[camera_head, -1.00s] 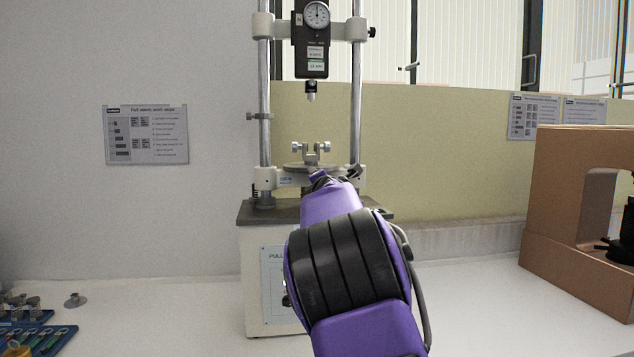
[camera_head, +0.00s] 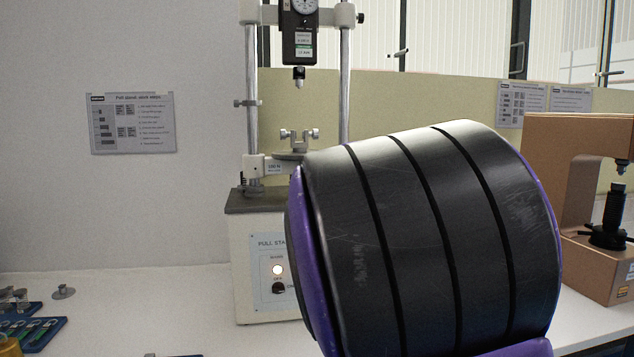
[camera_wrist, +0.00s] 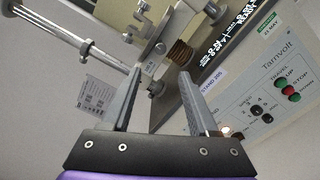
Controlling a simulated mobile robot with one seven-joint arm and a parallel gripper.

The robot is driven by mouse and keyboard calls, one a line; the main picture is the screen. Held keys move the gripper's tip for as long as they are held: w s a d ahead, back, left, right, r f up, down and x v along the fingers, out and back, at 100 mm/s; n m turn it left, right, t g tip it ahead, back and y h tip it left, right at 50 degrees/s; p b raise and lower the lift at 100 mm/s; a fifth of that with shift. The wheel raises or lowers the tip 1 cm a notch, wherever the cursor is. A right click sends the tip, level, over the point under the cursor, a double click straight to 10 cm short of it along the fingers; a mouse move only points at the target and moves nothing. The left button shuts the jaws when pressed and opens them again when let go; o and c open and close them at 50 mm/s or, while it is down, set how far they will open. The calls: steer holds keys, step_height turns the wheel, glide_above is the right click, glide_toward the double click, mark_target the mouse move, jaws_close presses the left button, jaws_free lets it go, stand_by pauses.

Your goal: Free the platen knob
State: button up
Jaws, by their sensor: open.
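The pull stand (camera_head: 262,275) stands on the white bench in the head view, with its round platen (camera_head: 289,156) and a two-screw clamp (camera_head: 299,140) on top. In the wrist view my gripper (camera_wrist: 162,70) is open, with its two grey fingers spread apart. A small grey knob (camera_wrist: 155,87) shows between the fingers, nearer the left one. I take it for the platen knob, but cannot be sure. No contact with it is clear. A coppery coil (camera_wrist: 181,51) lies just beyond the fingertips. My arm hides the gripper and the stand's right part in the head view.
A control panel (camera_wrist: 265,95) with buttons lies right of the fingers in the wrist view. A brown tester (camera_head: 575,150) stands at right in the head view. Blue trays (camera_head: 35,333) lie at lower left.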

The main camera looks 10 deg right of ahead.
steer(key=shift+s+f, duration=0.1)
steer(key=shift+s, duration=2.05)
